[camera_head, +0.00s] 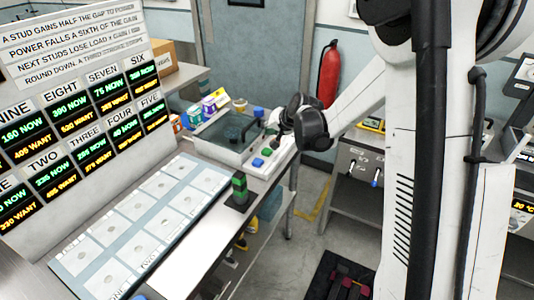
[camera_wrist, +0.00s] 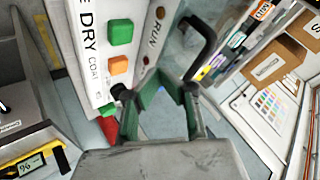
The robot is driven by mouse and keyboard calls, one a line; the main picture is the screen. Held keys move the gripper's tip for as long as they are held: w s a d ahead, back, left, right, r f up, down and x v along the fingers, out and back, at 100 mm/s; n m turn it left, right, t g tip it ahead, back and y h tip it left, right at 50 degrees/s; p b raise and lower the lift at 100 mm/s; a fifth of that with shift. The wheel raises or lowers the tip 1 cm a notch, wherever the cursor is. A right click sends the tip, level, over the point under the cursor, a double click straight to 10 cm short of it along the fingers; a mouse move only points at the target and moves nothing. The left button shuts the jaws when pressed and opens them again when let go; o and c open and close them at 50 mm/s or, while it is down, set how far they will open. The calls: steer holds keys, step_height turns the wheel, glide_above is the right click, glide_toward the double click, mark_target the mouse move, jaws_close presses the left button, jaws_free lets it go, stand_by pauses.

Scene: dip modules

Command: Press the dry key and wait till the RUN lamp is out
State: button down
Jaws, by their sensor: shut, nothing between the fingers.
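A white control panel (camera_wrist: 100,92) in the wrist view carries a green key (camera_wrist: 120,32) beside the word DRY and an orange key (camera_wrist: 117,66) beside the word COAT. Two small dark red round parts flank the word RUN; I cannot tell whether the lamp (camera_wrist: 146,60) is lit. My gripper (camera_wrist: 160,86) is shut and empty, with green fingers over the panel's end, apart from the green key in the picture. In the head view my gripper (camera_head: 278,140) is above the panel, near the green key (camera_head: 267,152) and a blue key (camera_head: 258,162), and hides part of it.
A grey-topped tank (camera_head: 228,130) with a black handle adjoins the panel. A green and black block (camera_head: 240,187) and a pale card grid (camera_head: 140,215) lie on the bench. A large board of readings (camera_head: 80,100) stands at left. A red extinguisher (camera_head: 329,70) hangs behind.

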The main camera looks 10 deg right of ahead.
mark_target(268, 151)
step_height(268, 151, down, 4)
steer(key=shift+r+b, duration=0.1)
steer(key=shift+b, duration=0.95)
steer(key=shift+f+b, duration=0.6)
steer(key=shift+f, duration=0.15)
steer(key=shift+f, duration=0.1)
steer(key=shift+f+b, duration=0.35)
steer(key=shift+b, duration=0.25)
steer(key=shift+f+b, duration=0.6)
stand_by(0.6)
steer(key=shift+r, duration=0.1)
stand_by(0.3)
steer(key=shift+r+p, duration=0.45)
steer(key=shift+r, duration=0.5)
steer(key=shift+r, duration=0.15)
steer(key=shift+r+p, duration=1.25)
steer(key=shift+r, duration=1.15)
